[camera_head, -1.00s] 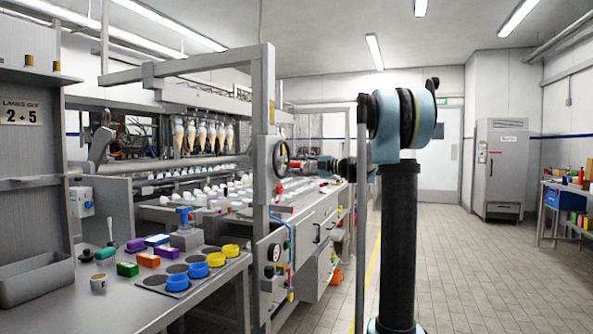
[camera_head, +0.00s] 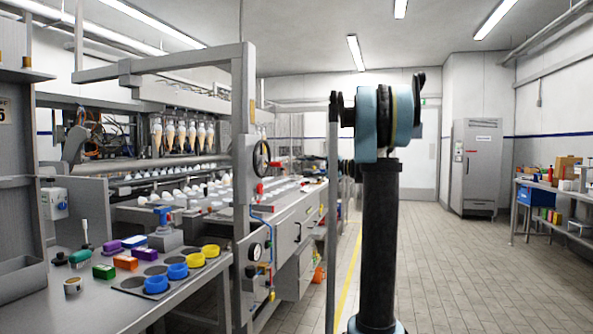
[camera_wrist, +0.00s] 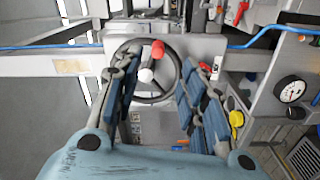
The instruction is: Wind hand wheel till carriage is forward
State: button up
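The hand wheel (camera_head: 255,166) is a dark ring on the machine's grey upright in the head view. In the wrist view the hand wheel (camera_wrist: 153,101) faces me, with a pale hub and a red knob (camera_wrist: 158,50) at its upper rim. My gripper (camera_wrist: 160,72) is open; its two segmented blue-grey fingers stand left and right of the wheel, with nothing held between them. I cannot tell whether they touch the rim. In the head view my gripper is mostly hidden behind my own arm. A row of cones (camera_head: 181,138) hangs over the line; I cannot tell which part is the carriage.
A pressure gauge (camera_wrist: 290,89) and a blue hose (camera_wrist: 262,37) are right of the wheel in the wrist view. A bench (camera_head: 118,309) with coloured tubs is at left. A shelf (camera_head: 560,190) stands at far right. The tiled floor (camera_head: 450,265) is clear at right.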

jog(key=shift+s+d, duration=0.1)
jog(key=shift+d, duration=0.2)
